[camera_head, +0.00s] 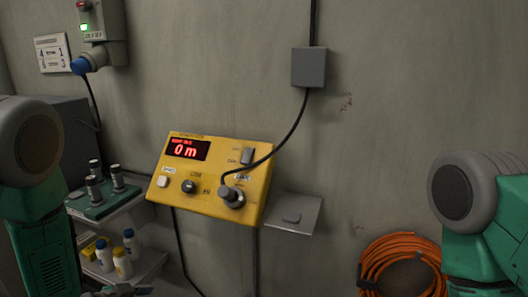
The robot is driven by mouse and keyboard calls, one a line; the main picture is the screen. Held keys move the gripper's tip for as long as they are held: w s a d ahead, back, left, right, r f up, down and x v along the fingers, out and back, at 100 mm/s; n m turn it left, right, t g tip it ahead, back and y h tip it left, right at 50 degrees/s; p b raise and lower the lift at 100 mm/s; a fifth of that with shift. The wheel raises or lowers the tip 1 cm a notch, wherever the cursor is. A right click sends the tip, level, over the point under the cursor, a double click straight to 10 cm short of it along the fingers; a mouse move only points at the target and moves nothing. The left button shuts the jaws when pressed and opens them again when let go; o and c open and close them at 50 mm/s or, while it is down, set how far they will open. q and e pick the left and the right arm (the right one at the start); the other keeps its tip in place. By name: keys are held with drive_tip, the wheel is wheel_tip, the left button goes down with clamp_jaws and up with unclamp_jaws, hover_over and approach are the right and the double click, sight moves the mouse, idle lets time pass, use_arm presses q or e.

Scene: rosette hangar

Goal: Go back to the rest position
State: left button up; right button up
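My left arm (40,230) stands at the left edge, with its green and grey links hanging down. A small dark piece (124,291) at the bottom edge may be the top of my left gripper; it is cut off, and its fingers are out of view. My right arm (480,230) is at the right edge. Its gripper is out of view below. Neither arm visibly touches anything in the picture.
A yellow control box (212,178) with a red "0 m" display and a plugged-in black cable is at the wall. A small grey shelf (293,212) is beside it. Shelves with bottles (122,262) stand left. An orange hose coil (400,250) is lower right.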

use_arm(q)
drive_tip(key=s+f+n+g+y, duration=0.2)
drive_tip(key=s+f, duration=0.2)
drive_tip(key=s, duration=0.6)
drive_tip(key=s+a+f+n+g+y, duration=0.1)
drive_tip(key=s+f+n+g, duration=0.2)
drive_tip(key=s, duration=0.8)
drive_tip(key=s+f+n+g+y+b, duration=0.1)
drive_tip(key=s+f, duration=0.4)
drive_tip(key=s, duration=0.6)
drive_tip(key=shift+a+n+g+y, duration=0.15)
drive_tip(key=shift+n+g+y, duration=0.7)
drive_tip(key=shift+g, duration=0.35)
drive_tip(key=shift+s, duration=0.1)
